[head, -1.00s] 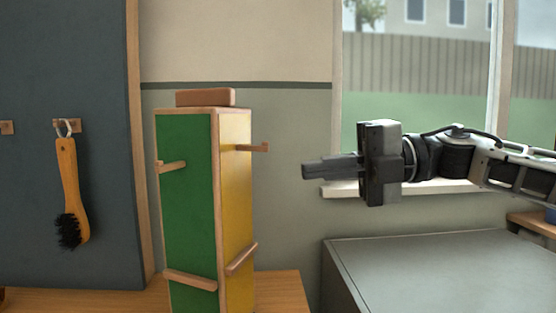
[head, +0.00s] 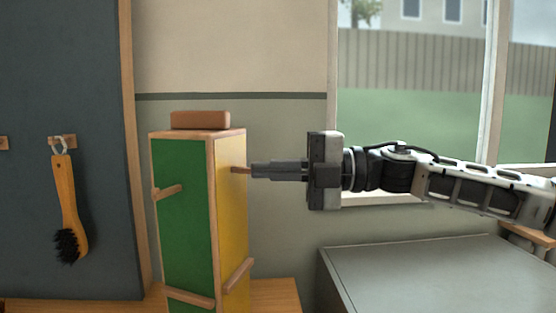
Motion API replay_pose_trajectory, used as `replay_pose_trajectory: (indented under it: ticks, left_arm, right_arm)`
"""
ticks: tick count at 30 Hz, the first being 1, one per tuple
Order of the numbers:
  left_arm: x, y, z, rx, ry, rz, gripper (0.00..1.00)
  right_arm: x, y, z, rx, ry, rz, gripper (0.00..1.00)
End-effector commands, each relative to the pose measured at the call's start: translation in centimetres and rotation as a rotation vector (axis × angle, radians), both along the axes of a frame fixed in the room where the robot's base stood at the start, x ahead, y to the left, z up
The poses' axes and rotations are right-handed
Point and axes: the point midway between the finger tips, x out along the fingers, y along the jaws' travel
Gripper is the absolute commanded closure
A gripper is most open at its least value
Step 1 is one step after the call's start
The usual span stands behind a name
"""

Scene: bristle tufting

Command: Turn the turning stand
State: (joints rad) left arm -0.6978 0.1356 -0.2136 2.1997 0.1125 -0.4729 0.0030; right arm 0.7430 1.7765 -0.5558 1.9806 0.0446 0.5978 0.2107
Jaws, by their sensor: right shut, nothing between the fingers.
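The turning stand (head: 183,225) is a tall upright box on a wooden surface. A green face and a yellow face (head: 232,215) show, each with wooden pegs or ledges. A brown block (head: 201,120) sits on its top. My right gripper (head: 254,170) is shut and empty, pointing left, with its tips at the upper peg (head: 240,170) on the yellow face. The tips cover the peg's outer end; I cannot tell whether they touch it. My left gripper is not in view.
A brush (head: 68,210) with dark bristles hangs from a hook on the dark panel (head: 60,100) at the left. A grey box-like surface (head: 430,270) lies at the lower right, below my right arm. A window (head: 420,110) is behind the arm.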

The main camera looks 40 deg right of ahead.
Motion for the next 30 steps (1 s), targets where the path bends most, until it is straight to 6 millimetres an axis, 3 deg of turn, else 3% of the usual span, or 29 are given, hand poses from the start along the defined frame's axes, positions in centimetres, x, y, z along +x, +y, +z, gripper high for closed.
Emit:
replay_pose_trajectory:
  ticks: [30]
  left_arm:
    - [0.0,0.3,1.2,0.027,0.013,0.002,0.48]
  right_arm:
    - [1.0,-1.9,0.2,0.001,0.001,0.083,1.0]
